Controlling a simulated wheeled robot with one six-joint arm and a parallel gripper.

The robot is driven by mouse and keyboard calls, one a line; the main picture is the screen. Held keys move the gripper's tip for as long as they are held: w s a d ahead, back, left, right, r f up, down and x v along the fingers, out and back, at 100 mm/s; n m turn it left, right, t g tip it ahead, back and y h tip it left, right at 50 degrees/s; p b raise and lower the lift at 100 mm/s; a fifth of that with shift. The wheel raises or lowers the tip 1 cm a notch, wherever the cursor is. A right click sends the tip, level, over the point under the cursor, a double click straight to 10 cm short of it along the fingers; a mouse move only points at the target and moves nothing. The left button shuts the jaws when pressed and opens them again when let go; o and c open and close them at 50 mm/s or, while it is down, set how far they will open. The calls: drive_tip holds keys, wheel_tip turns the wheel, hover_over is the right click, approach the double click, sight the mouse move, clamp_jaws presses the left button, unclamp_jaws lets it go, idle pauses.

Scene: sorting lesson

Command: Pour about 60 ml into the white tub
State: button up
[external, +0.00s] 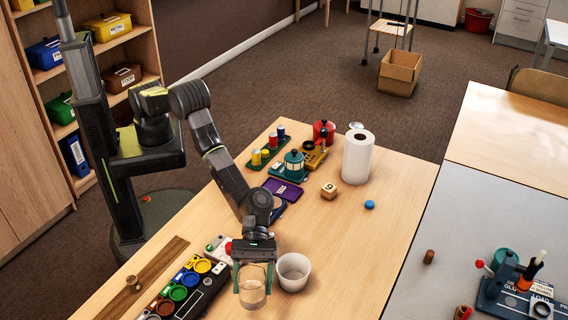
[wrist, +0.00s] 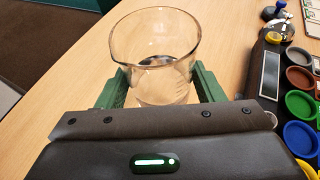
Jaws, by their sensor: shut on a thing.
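My gripper (external: 254,273) is shut on a clear glass beaker (external: 252,293), with one green finger on each side of it. In the wrist view the beaker (wrist: 154,50) stands between the fingers, its wide mouth and spout showing. It looks about upright. A clear liquid seems to sit low in it, but the level is hard to tell. The white tub (external: 293,272) stands on the table just right of the beaker in the external view. Its inside looks empty from here. The tub does not show in the wrist view.
A black tray of coloured round cups (external: 185,290) lies left of the gripper; its cups also show in the wrist view (wrist: 300,104). A paper towel roll (external: 357,158), a numbered wooden block (external: 329,190) and a purple box (external: 283,189) stand farther back. The table right of the tub is clear.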

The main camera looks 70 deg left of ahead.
drive_tip(key=shift+f, duration=0.85)
drive_tip(key=shift+w+r, duration=0.1)
